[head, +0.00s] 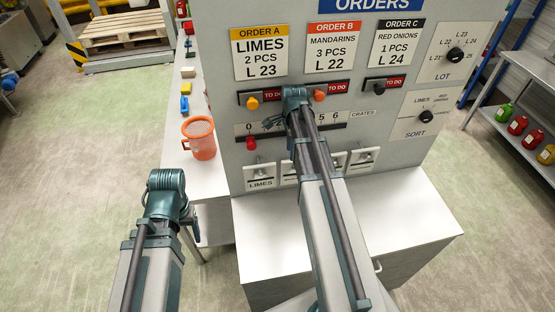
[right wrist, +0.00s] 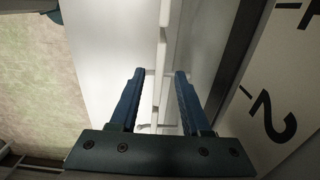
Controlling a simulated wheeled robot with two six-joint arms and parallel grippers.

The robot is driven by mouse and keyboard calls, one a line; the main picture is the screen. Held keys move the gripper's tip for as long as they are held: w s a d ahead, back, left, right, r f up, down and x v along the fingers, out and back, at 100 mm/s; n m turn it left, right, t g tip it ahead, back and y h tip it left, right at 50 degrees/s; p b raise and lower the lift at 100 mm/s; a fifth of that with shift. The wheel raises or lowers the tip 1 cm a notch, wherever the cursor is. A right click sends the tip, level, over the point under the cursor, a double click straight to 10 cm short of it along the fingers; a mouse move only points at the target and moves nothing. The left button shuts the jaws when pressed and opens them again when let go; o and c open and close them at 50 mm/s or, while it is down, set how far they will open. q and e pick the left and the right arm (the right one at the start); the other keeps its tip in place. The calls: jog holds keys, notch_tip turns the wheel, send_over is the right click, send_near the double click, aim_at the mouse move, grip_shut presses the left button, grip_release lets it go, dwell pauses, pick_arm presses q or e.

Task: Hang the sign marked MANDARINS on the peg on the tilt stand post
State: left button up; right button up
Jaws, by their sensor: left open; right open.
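No tag that I can read as the MANDARINS sign is in view. A row of white tags hangs low on the order panel; the left one reads LIMES (head: 262,178), and my right arm covers the middle ones. An order card on the panel also reads MANDARINS (head: 333,45). My right gripper is hidden behind its wrist in the head view. In the right wrist view its fingers (right wrist: 159,95) are open, pointing down along the panel, with thin white edges between them, apparently the tags. My left gripper (head: 190,226) is open and empty, left of the white cabinet. I cannot make out the tilt stand post or peg.
The white cabinet top (head: 410,200) is clear. A shelf (head: 525,85) with coloured containers is at right. The floor at left is free.

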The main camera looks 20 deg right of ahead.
jog(key=s+a+n+h, duration=0.1)
jog(key=s+a+n, duration=0.8)
jog(key=a+n, duration=0.4)
jog(key=s+a+n, duration=0.8)
jog(key=a+n, duration=0.3)
jog(key=a, duration=0.5)
notch_tip(320, 180, down, 18)
jog(key=b, duration=1.7)
jog(key=shift+d+r+b, duration=0.2)
jog(key=shift+b, duration=0.15)
jog(key=shift+o, duration=0.4)
jog(key=shift+r, duration=0.2)
